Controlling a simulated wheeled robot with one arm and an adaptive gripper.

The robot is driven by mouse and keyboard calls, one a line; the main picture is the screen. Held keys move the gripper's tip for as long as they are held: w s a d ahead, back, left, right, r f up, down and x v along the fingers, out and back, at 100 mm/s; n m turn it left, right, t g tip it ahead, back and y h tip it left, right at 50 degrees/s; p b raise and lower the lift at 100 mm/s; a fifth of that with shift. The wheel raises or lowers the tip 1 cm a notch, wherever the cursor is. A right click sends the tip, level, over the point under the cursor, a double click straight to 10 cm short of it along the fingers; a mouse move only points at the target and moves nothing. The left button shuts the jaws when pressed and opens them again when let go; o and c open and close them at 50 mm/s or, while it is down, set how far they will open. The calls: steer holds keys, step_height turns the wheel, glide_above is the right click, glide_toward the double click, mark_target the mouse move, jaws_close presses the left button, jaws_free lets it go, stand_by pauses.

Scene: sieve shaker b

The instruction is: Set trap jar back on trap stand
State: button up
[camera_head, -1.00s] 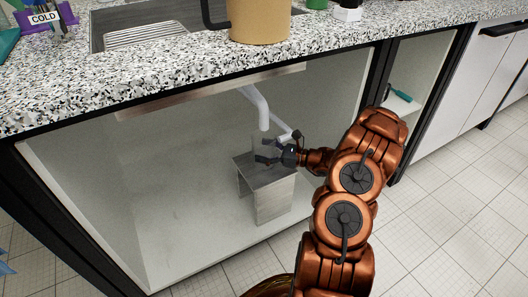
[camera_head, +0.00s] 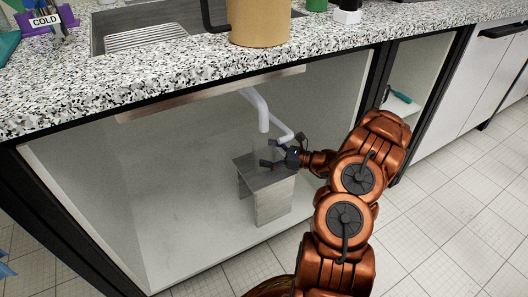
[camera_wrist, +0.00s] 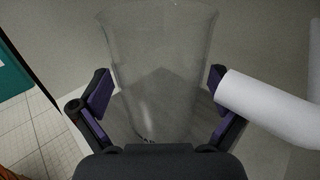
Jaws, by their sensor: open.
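The trap jar (camera_wrist: 160,60) is clear glass and stands upright between my fingers in the wrist view. In the head view the jar (camera_head: 262,146) is faint, on the grey trap stand (camera_head: 272,203) under the sink. My gripper (camera_head: 284,152) is open at the jar's right side, with one finger on each side of it. In the wrist view the open gripper (camera_wrist: 158,92) has its purple pads close to the glass; I cannot tell whether they touch. The jar's base is partly hidden by my gripper in the wrist view.
A white drain pipe (camera_head: 260,108) hangs above the jar, and a white side pipe (camera_wrist: 265,105) passes by my right finger. The cabinet floor (camera_head: 185,240) left of the stand is clear. The countertop edge (camera_head: 150,95) overhangs the opening.

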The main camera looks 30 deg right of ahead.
steer(key=p+v, duration=0.3)
steer(key=v, duration=0.7)
steer(key=shift+s+d, duration=0.2)
steer(key=shift+s, duration=0.1)
